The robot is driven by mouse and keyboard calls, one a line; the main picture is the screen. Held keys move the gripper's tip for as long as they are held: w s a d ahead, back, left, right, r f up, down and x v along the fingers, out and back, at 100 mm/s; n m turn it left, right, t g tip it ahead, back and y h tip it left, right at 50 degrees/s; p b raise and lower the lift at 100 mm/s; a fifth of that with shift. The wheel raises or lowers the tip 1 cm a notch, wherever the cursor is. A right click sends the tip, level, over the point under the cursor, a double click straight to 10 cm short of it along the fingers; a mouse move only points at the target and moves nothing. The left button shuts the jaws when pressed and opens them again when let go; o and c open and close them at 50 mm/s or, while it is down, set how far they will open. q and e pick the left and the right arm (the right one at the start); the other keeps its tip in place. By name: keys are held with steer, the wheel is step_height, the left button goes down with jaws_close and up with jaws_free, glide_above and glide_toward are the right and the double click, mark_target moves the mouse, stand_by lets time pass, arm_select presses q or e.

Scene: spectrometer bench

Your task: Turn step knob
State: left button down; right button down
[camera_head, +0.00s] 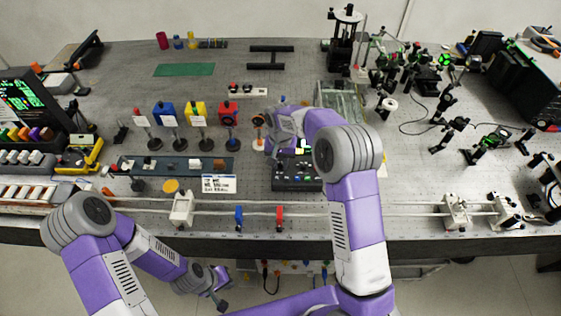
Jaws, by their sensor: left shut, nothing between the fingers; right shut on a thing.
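A black control box (297,182) with small knobs and buttons along its front stands at the middle of the bench. My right gripper (298,147) reaches down over the back of this box. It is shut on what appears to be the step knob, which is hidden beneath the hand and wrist. My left gripper (219,295) is shut and empty, low in front of the bench's front edge and well away from the box.
A long rail (330,212) with blue and red clips runs along the bench front. A white label card (219,184) lies left of the box. A clear-walled case (341,103) stands behind my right arm. Blue, yellow and red blocks (196,111) stand at the left.

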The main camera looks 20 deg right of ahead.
mark_target(280, 165)
stand_by(0.5)
steer(key=c, duration=1)
jaws_free()
step_height(280, 165, up, 8)
steer(key=shift+f, duration=0.2)
